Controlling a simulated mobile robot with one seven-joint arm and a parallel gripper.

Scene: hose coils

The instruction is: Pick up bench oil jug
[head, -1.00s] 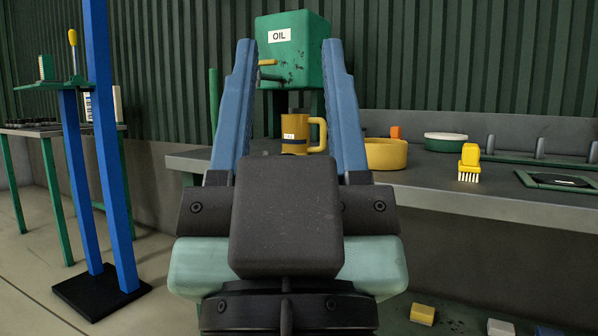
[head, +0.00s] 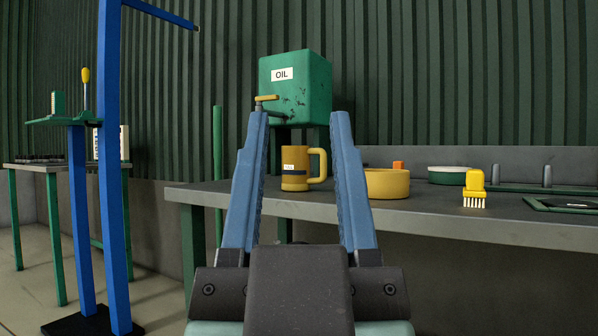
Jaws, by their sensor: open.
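The bench oil jug is a yellow-orange mug-like jug (head: 294,167) with a dark band, a small white label and a handle on its right side. It stands upright on the grey bench (head: 400,205), near its left end. My gripper (head: 299,118) is open, its two blue fingers spread and pointing forward. In the picture the jug shows between the fingers, beyond them. The gripper is empty and does not appear to touch the jug; the exact distance cannot be told.
A green oil tank (head: 300,85) with a yellow-handled tap stands behind the jug. A yellow bowl (head: 388,183) sits close right of it, then a yellow brush (head: 474,188) and a green-white dish (head: 450,175). A blue post stand (head: 113,180) rises at left.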

